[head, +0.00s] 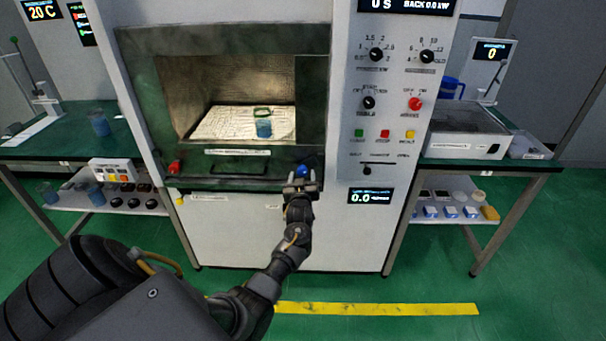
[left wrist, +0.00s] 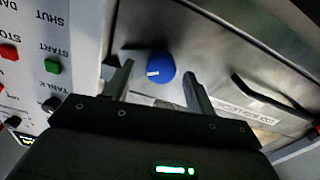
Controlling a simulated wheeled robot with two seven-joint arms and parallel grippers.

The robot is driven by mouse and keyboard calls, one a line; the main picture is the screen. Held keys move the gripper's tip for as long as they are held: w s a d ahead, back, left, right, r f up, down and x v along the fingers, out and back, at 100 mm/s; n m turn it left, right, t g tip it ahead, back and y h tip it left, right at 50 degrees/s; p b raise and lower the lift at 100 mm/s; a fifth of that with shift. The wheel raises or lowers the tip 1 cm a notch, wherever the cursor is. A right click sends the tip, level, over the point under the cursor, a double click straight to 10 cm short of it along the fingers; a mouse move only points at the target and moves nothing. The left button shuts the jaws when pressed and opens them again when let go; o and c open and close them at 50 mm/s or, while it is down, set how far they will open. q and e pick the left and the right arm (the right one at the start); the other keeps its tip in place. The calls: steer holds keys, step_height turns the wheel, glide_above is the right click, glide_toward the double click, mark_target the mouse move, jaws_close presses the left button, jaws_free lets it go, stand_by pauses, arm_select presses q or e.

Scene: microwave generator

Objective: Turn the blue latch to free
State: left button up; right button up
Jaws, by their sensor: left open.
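The blue latch (head: 302,170) is a round blue knob at the lower right of the microwave's front, below the chamber opening. In the left wrist view the blue latch (left wrist: 160,68) shows a white pointer mark on its face, pointing to the left in that picture. My left gripper (head: 301,184) is at the latch in the head view. In the left wrist view my left gripper (left wrist: 158,82) is open, with one finger on each side of the knob. I cannot tell whether the fingers touch it. My right gripper is not in view.
A red knob (head: 174,167) and a dark handle bar (head: 236,170) sit left of the latch. The chamber holds a blue beaker (head: 264,128). The control panel (head: 385,110) with dials and buttons is on the right. Green tables flank the machine.

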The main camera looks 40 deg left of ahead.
arm_select(q)
steer(key=shift+x, duration=0.95)
steer(key=c, duration=1)
